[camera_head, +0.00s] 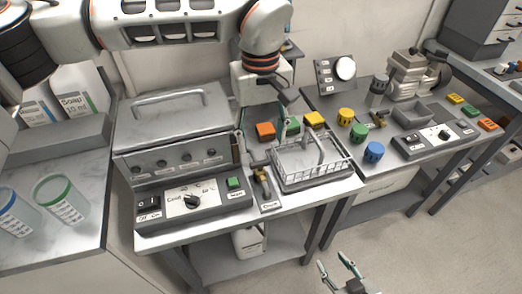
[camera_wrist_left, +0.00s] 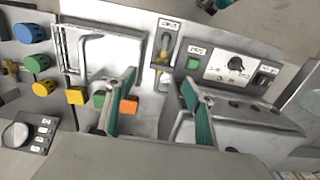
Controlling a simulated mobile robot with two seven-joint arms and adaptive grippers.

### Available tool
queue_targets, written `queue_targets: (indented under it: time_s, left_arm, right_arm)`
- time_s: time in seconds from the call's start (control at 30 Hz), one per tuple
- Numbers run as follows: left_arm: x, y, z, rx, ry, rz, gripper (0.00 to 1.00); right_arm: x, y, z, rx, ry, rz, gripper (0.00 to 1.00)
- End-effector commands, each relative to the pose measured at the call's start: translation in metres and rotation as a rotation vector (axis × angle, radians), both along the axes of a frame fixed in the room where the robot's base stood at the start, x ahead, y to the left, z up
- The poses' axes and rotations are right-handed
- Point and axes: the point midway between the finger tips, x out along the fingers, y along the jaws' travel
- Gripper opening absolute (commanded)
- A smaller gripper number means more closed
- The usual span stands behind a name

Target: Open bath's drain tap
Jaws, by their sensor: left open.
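The bath (camera_head: 172,131) is a grey metal box with a closed, handled lid and a front control panel. Its drain tap (camera_head: 264,184), a small brass valve with a dark lever, stands on a labelled plate right of the panel. In the left wrist view the drain tap (camera_wrist_left: 164,46) is beyond my open fingertips, not between them. My left gripper (camera_head: 264,138) is above and behind the tap, pointing down, empty; its teal fingers (camera_wrist_left: 160,78) are spread apart. My right gripper (camera_head: 335,263) is low at the front, away from the table, with its fingers apart.
A wire basket (camera_head: 310,163) stands close right of the tap. Orange (camera_head: 265,130) and yellow (camera_head: 315,118) blocks lie behind it. Coloured knobs, such as the blue one (camera_head: 373,152), are further right. The bath's dial (camera_head: 191,201) and green button (camera_head: 234,183) are left of the tap.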

Motion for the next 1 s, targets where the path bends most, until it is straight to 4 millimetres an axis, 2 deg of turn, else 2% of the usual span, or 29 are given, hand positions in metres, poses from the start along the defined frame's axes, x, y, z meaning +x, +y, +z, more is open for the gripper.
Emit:
queue_targets:
  time_s: [0.17,0.4,0.6,0.97,1.0]
  left_arm:
    - [0.004,0.005,-0.009,0.020,-0.012,-0.003,0.53]
    - [0.003,0.005,-0.046,0.017,-0.009,-0.002,0.53]
    - [0.004,0.004,-0.068,0.015,-0.012,-0.003,0.53]
    - [0.004,0.004,-0.075,0.015,-0.014,-0.002,0.53]
    - [0.004,0.004,-0.075,0.015,-0.014,-0.002,0.50]
  right_arm:
    - [-0.001,0.000,-0.002,0.000,0.002,0.001,0.40]
    - [-0.007,0.000,-0.008,-0.002,0.016,0.002,0.40]
    - [-0.009,0.000,-0.010,-0.003,0.018,0.003,0.40]
    - [-0.005,0.000,-0.008,-0.004,0.012,0.003,0.40]
    - [-0.005,0.000,-0.008,-0.004,0.011,0.003,0.40]
